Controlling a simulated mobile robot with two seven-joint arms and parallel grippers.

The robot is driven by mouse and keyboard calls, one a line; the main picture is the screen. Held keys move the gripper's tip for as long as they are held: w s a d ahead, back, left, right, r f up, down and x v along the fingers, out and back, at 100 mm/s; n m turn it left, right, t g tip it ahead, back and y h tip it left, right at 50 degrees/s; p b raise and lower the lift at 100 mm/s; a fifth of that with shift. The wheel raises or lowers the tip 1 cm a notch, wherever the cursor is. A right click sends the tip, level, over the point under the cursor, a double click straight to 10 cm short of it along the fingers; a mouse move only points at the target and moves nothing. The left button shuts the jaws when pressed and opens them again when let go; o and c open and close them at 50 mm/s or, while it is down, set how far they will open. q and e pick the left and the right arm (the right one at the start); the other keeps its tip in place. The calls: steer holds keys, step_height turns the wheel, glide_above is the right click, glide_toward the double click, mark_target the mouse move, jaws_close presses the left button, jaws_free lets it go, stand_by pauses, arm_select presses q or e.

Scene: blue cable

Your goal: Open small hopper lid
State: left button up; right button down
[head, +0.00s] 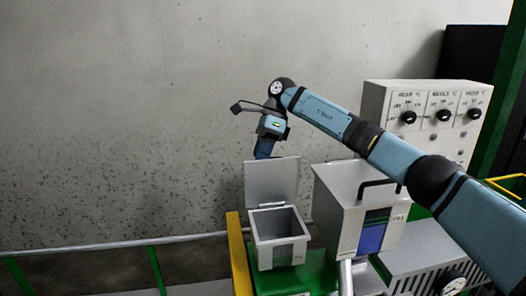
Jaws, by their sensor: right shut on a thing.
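The small hopper (279,254) is a grey-white open box on a green base, with its dark inside showing. Its lid (272,182) stands upright at the back edge, swung open. My right arm comes in from the right, and my right gripper (263,150) is at the lid's top edge, pointing down. It is shut on the lid, though its fingertips are partly hidden behind the lid. My left gripper is not in view.
A larger grey hopper (337,208) with a black handle (378,184) stands close on the right. A control panel (420,120) with black knobs is behind my right arm. A yellow post (239,255) stands left of the small hopper. The wall behind is bare.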

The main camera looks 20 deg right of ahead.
steer(key=c, duration=1.2)
jaws_free()
steer(key=shift+s+f, duration=0.15)
steer(key=shift+f, duration=0.65)
steer(key=shift+o, duration=0.2)
steer(key=b+v, duration=0.1)
steer(key=v, duration=1.4)
steer(key=shift+a, duration=0.2)
